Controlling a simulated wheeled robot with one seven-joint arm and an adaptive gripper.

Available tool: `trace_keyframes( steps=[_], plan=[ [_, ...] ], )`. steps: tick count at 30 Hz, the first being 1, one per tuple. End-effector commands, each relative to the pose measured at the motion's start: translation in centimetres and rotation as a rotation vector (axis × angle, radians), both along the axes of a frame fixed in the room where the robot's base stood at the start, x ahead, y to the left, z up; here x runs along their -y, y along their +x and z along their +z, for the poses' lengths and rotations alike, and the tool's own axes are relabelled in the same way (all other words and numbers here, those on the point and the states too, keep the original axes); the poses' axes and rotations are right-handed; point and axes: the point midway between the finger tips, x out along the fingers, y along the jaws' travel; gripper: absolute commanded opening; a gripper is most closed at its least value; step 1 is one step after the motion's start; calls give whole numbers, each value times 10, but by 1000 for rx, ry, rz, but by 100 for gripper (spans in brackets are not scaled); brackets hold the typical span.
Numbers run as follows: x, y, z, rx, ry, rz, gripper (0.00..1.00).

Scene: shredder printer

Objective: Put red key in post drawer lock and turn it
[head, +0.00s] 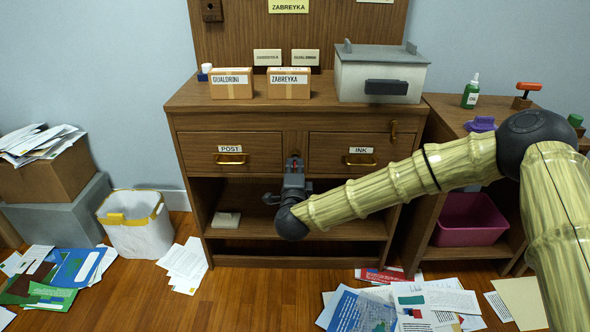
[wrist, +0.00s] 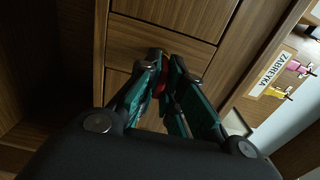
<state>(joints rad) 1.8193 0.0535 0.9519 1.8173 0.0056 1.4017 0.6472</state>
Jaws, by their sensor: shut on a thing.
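The post drawer (head: 202,152) is closed at the cabinet's left, with a POST label and a brass handle (head: 230,158). My gripper (head: 294,161) points at the narrow panel between the post and ink drawers. In the wrist view its teal fingers (wrist: 166,84) are closed together. A small red part of the key (wrist: 163,90) shows between them, and a red spot shows at the fingertips in the head view. The key's shaft and the post drawer lock are hidden by the gripper, so I cannot tell whether the key is in the lock.
The ink drawer (head: 335,147) is closed at the right. Two cardboard boxes and a grey metal box (head: 378,75) stand on top. My arm crosses in front of the cabinet's right side. Papers and a white bin (head: 135,226) are on the floor.

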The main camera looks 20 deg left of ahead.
Motion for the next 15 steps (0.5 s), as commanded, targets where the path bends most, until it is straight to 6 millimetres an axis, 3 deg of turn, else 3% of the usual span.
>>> trace_keyframes(
  steps=[15],
  plan=[
    [-3,11,0,0,0,0,0]
  ],
)
